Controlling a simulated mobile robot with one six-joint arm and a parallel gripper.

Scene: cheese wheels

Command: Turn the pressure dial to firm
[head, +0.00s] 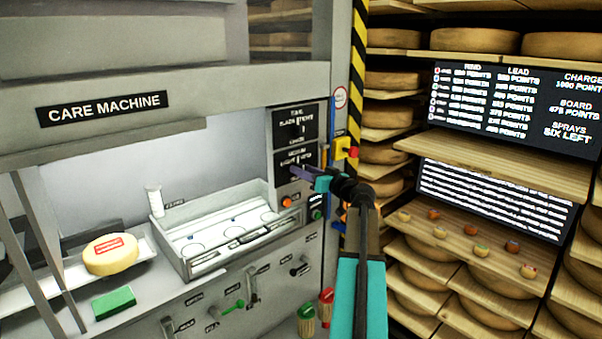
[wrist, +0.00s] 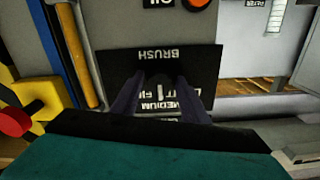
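The pressure dial's black plate (head: 295,165) is the lower of two on the care machine's right column. Its lettering includes MEDIUM and LIGHT. In the wrist view the plate (wrist: 120,62) is upside down, with BRUSH and MEDIUM readable and LIGHT and FIRM partly covered. The dark knob is hard to tell from the plate; a short pale mark between the fingers lies near MEDIUM, but the exact setting is unclear. My gripper (head: 298,172) reaches the plate from the right. In the wrist view my gripper (wrist: 163,82) has its fingers apart, over the plate's middle; contact is unclear.
An orange button (head: 287,202) and a green button (head: 316,214) sit below the plate. A red knob on a yellow box (head: 347,149) is close on the right. A white tray (head: 222,232), a cheese wheel (head: 110,254) and a green block (head: 113,302) lie left.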

